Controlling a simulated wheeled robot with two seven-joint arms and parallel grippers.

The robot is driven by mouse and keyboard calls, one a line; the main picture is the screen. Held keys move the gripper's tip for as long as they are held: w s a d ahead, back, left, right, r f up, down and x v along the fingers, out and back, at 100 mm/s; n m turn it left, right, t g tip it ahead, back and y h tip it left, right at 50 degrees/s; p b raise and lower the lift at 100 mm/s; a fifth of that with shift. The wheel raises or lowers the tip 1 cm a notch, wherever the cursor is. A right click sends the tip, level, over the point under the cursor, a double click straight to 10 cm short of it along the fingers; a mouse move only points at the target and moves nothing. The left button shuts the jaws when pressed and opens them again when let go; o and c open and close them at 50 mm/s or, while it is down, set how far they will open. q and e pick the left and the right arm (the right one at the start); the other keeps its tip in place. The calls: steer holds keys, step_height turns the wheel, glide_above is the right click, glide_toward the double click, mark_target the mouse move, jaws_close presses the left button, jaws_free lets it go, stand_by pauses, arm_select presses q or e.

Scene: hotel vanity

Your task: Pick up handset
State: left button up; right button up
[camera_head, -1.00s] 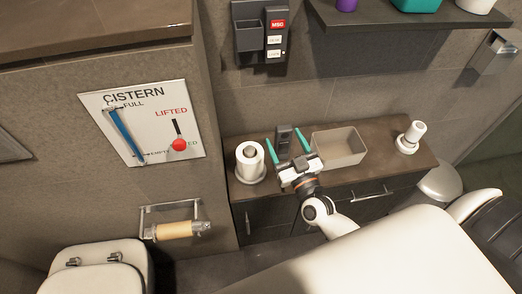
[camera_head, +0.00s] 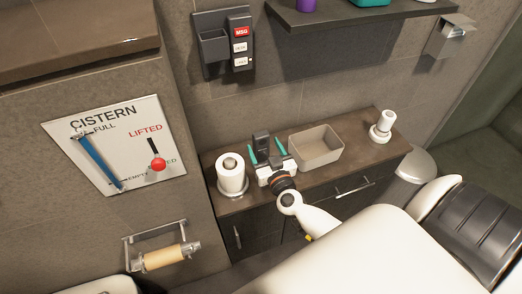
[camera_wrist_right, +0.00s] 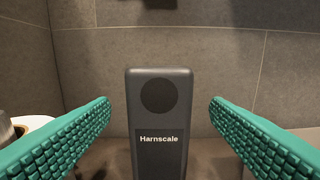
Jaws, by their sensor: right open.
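The dark grey handset (camera_head: 262,144), upright with a round dark disc and the word "Harnscale" on its face, stands on the brown counter (camera_head: 352,150) near the wall. In the right wrist view the handset (camera_wrist_right: 159,125) is centred between the two teal ribbed fingers, with a gap on each side. My right gripper (camera_head: 267,147) is open and reaches in from the front; it also fills both sides of the right wrist view (camera_wrist_right: 160,118). The handset's lower end is out of frame there. My left gripper is not in view.
A toilet roll on a stand (camera_head: 231,177) is close on the gripper's left. An open beige bin (camera_head: 318,158) is close on its right. A white holder (camera_head: 382,126) stands farther right. A grey wall unit labelled MSG (camera_head: 241,42) hangs above, beside a shelf (camera_head: 345,17).

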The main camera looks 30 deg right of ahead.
mark_target(263, 144)
steer(key=x, duration=0.3)
steer(key=shift+w, duration=0.25)
steer(key=shift+r, duration=0.1)
steer(key=shift+c, duration=0.2)
steer(key=c, duration=1.2)
